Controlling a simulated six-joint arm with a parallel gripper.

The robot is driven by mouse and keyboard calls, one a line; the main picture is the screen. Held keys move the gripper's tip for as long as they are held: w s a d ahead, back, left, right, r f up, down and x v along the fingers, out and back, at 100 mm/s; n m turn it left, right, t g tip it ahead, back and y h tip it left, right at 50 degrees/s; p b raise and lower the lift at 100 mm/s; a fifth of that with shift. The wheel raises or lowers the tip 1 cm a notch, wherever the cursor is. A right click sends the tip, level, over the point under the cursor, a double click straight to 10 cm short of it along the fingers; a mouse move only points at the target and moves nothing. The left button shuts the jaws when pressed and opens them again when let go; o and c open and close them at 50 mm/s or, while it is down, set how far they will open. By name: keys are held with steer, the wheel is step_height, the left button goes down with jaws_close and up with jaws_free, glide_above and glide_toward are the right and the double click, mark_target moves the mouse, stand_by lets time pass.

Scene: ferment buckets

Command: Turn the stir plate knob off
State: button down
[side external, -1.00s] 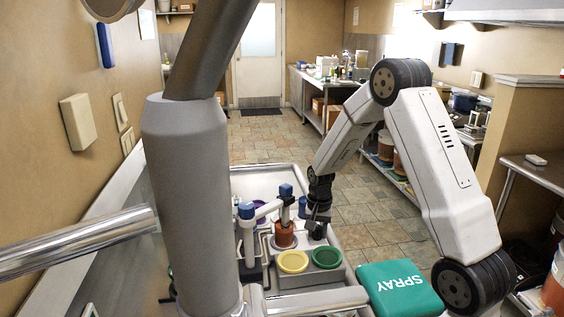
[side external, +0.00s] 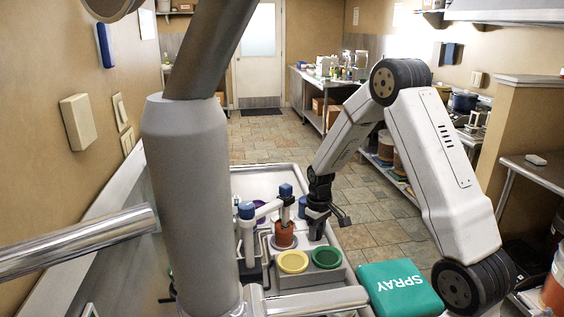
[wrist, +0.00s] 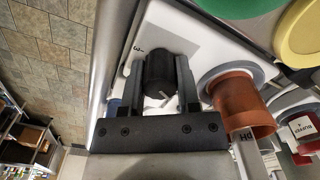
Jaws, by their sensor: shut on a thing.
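The black stir plate knob (wrist: 160,70) shows in the wrist view between the two dark fingers of my gripper (wrist: 160,82). My gripper is shut on it. A white pointer line shows on the knob, slanting, with its lower part close to the palm. The knob sits on a white panel (wrist: 190,32) with a small printed mark to its left. In the side view my gripper (side external: 317,222) is low at the right part of the bench, right of the orange beaker (side external: 284,236); the knob is hidden there.
The orange beaker (wrist: 238,98) stands close to the right of my gripper in the wrist view. A yellow lid (side external: 292,262) and a green lid (side external: 327,257) lie in front. A teal SPRAY box (side external: 401,288) is at the front right. Tiled floor is open beyond the bench.

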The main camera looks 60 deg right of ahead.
steer(key=n, duration=0.6)
stand_by(0.5)
steer(key=shift+c, duration=1.6)
jaws_free()
steer(key=shift+r, duration=0.1)
steer(key=shift+r, duration=3.85)
steer(key=shift+a, duration=0.15)
